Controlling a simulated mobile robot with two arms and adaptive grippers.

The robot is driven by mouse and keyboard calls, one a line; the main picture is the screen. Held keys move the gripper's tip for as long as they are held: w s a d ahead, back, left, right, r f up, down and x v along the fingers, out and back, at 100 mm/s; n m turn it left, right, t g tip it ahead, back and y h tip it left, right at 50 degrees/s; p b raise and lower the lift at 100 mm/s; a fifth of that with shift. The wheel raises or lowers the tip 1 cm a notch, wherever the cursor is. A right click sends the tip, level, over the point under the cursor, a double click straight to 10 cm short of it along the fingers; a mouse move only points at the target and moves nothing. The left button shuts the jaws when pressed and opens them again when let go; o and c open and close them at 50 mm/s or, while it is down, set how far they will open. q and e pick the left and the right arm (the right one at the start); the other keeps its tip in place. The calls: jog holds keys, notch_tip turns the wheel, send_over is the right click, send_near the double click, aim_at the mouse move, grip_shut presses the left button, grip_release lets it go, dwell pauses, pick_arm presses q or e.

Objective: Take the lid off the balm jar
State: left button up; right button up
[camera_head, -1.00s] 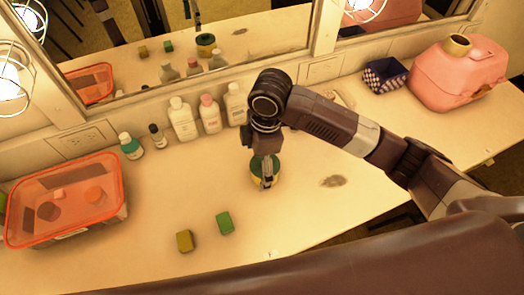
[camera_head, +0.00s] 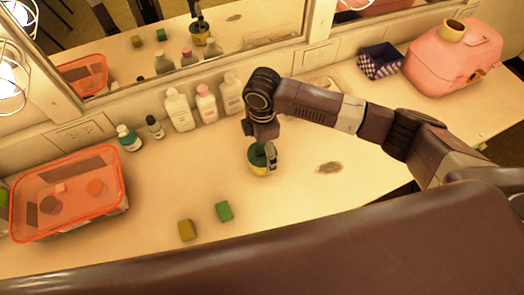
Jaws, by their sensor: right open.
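The balm jar (camera_head: 257,170) is a small yellow jar with a dark green lid (camera_head: 256,156). One finger shows in front of the right side of the lid. The other finger is hard to make out, and I cannot tell whether either touches the lid. The gripper partly hides the jar. The mirror also shows the jar and the gripper above it. My left gripper is out of view.
A green sponge (camera_head: 224,211) and a yellow sponge (camera_head: 187,230) lie on the counter (camera_head: 310,205). Several bottles (camera_head: 179,110) stand along the mirror. An orange-lidded box (camera_head: 68,196) sits left, a patterned basket (camera_head: 381,62) and pink case (camera_head: 453,58) at back right.

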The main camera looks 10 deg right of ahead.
jog(key=shift+c, duration=0.3)
jog(key=c, duration=0.9)
